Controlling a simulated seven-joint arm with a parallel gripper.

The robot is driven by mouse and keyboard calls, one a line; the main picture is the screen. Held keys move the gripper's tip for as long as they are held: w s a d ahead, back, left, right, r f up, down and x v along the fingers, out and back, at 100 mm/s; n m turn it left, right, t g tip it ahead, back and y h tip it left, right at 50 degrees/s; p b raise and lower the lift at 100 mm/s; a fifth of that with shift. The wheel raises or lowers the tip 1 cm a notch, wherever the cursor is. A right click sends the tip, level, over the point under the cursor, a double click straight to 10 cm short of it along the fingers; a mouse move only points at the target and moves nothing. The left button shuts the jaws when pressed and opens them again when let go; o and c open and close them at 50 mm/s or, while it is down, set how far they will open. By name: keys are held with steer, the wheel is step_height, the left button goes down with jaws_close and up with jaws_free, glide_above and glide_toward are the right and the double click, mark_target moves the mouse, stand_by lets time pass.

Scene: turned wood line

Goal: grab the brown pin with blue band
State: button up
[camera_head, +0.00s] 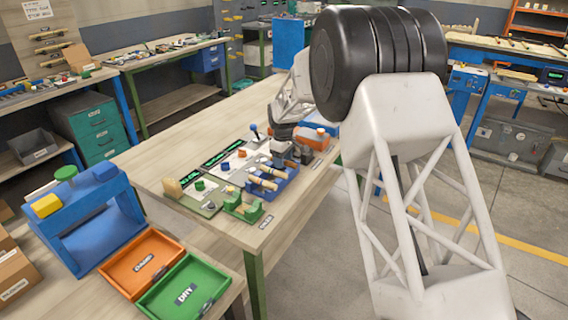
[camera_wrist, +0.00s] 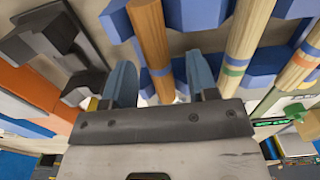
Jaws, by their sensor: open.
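The brown pin with the blue band (camera_wrist: 152,42) lies in the blue rack (camera_wrist: 200,14) in the wrist view. My gripper (camera_wrist: 162,80) is open, with one blue-grey fingertip on each side of the brown pin. I see a gap between the pin and each finger; the depth between them is hard to judge. In the head view my gripper (camera_head: 283,145) is over the back end of the blue rack (camera_head: 284,188), and the brown pin cannot be made out there.
Two paler banded pins, one nearer (camera_wrist: 245,45) and one farther right (camera_wrist: 300,70), lie beside the brown pin. An orange block (camera_wrist: 35,85) is at left in the wrist view. A green rack (camera_head: 243,208) stands in front of the blue rack on the wooden table (camera_head: 290,228).

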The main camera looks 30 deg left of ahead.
steer(key=shift+c, duration=0.4)
jaws_close()
steer(key=shift+r, duration=0.1)
steer(key=shift+r, duration=0.85)
steer(key=shift+s+r, duration=0.1)
steer(key=shift+r, duration=0.8)
steer(key=s+d+r, duration=0.1)
steer(key=s+d, duration=0.9)
steer(key=s, duration=0.1)
steer(key=shift+s+d+r, duration=0.15)
steer(key=shift+s+d, duration=0.2)
steer(key=shift+w, duration=0.1)
